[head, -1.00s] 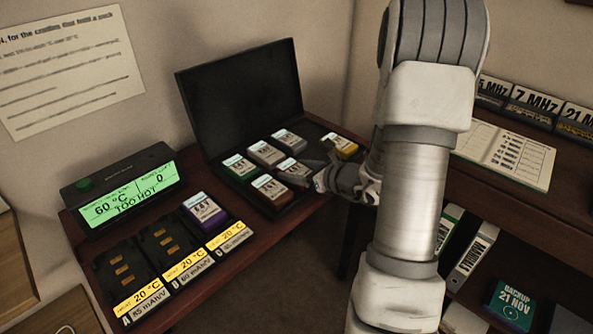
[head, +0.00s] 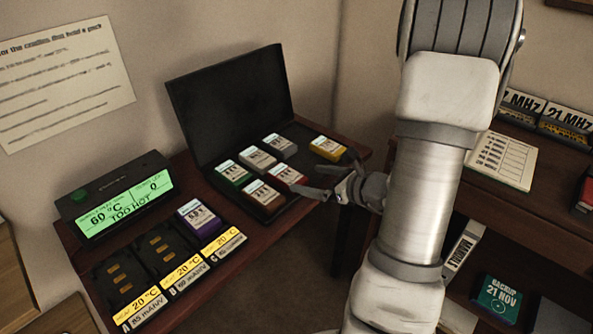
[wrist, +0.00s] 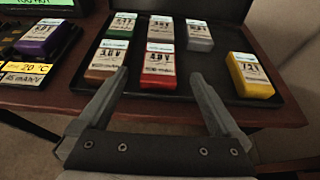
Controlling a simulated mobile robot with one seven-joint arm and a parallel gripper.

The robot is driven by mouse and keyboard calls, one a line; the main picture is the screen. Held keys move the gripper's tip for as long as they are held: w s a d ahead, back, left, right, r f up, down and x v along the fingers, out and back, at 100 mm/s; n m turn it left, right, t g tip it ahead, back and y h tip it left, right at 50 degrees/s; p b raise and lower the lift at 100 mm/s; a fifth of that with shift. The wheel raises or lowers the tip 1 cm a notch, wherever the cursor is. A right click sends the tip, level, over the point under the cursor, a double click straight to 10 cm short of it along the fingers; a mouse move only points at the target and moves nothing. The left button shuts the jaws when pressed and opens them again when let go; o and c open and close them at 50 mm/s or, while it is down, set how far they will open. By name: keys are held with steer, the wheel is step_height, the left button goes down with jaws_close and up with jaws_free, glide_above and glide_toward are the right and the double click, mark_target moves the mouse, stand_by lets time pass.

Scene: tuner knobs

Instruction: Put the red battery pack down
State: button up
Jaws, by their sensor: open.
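The red battery pack (head: 287,175) sits in the open black case (head: 318,188), in the front row to the right of the brown pack. My gripper (head: 334,181) is open and empty at the front right edge of the case. In the wrist view its two fingers (wrist: 162,82) are spread wide.
Brown (head: 262,197), green (head: 233,175), two grey-white (head: 258,158) and yellow (head: 328,148) packs share the case. A charger (head: 160,262) at left holds a purple pack (head: 198,213). Its display (head: 122,208) reads 60 °C, TOO HOT. Bare case floor lies between the red and yellow packs.

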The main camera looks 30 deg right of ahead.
steer(key=shift+v, duration=1.65)
